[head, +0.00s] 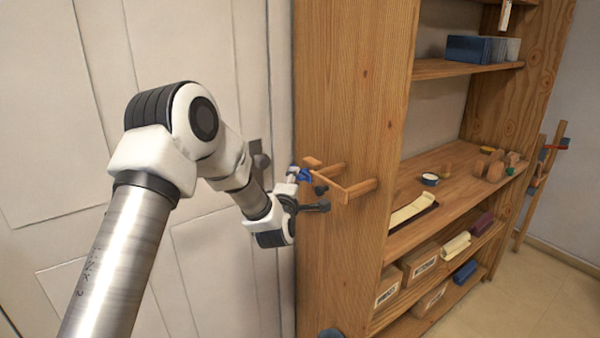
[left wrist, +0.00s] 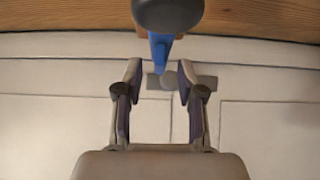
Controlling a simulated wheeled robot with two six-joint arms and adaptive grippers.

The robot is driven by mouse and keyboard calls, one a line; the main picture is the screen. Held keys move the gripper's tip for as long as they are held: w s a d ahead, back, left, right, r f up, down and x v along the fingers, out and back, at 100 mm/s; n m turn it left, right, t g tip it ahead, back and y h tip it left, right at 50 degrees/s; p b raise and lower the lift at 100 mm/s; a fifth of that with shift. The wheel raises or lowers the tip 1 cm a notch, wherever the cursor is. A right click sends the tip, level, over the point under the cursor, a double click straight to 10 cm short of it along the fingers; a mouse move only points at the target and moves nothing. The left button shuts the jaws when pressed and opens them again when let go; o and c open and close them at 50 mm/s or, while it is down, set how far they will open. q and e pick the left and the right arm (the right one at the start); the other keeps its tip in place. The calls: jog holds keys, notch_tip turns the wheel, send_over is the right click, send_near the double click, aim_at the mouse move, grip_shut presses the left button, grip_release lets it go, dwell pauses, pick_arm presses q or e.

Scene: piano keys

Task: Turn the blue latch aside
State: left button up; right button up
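The blue latch (head: 304,175) is at the side of the wooden shelf, by a wooden bracket (head: 345,190). In the left wrist view the latch (left wrist: 159,48) is a narrow blue piece below a dark round knob (left wrist: 167,14). My left gripper (head: 309,191) is right by the latch. In the left wrist view its two fingers (left wrist: 160,73) are apart, with nothing held between them. The latch's lower end is in line with the gap, near the fingertips; I cannot tell whether they touch. My right gripper is not in view.
A pale panelled door (head: 60,110) with a dark handle (head: 259,158) is behind my left arm. The wooden shelf (head: 345,90) stands close to the right of the gripper. Its boards hold boxes (head: 425,262), blocks (head: 478,168) and rolls. Open floor (head: 540,290) is at lower right.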

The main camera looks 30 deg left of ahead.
aim_at(300, 173)
pick_arm(q)
jog(key=x, duration=0.3)
jog(key=shift+p, duration=0.3)
jog(key=shift+w+a, duration=0.2)
grip_shut()
